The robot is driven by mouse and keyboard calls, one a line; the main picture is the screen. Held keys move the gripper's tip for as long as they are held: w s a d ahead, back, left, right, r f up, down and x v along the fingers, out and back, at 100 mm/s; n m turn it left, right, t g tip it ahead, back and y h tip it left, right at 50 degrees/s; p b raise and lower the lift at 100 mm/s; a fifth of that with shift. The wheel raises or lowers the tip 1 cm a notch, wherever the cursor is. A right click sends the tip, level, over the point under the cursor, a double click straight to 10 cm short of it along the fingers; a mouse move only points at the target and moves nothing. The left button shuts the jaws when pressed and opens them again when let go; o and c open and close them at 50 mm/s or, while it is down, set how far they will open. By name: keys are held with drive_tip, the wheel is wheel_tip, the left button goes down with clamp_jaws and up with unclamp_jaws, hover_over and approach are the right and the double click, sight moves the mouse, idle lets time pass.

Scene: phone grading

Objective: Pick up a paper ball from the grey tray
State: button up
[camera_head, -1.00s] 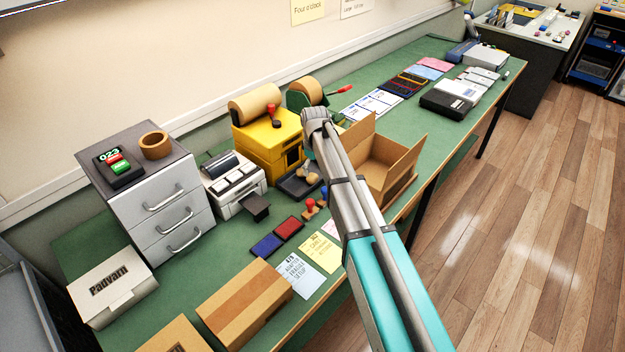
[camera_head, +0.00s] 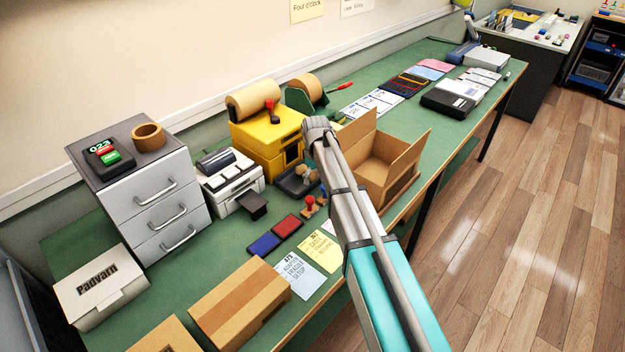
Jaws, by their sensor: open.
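The grey tray (camera_head: 287,187) is a small dark tray on the green bench, between the white label printer and the open cardboard box. Small pale, crumpled-looking lumps that may be paper balls (camera_head: 300,173) show at its right side, partly covered by my arm. I cannot tell how many there are. My arm reaches up from the lower right, and its wrist end is just above and right of the tray. My gripper is hidden behind the arm, so its jaws do not show.
The open cardboard box (camera_head: 377,170) stands close right of my arm. The yellow machine (camera_head: 266,140) stands behind the tray, the white printer (camera_head: 230,183) left of it. Stamps (camera_head: 310,204) and ink pads (camera_head: 287,226) lie in front. A drawer unit (camera_head: 150,200) stands further left.

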idle(0.5)
drive_tip(key=c, duration=0.7)
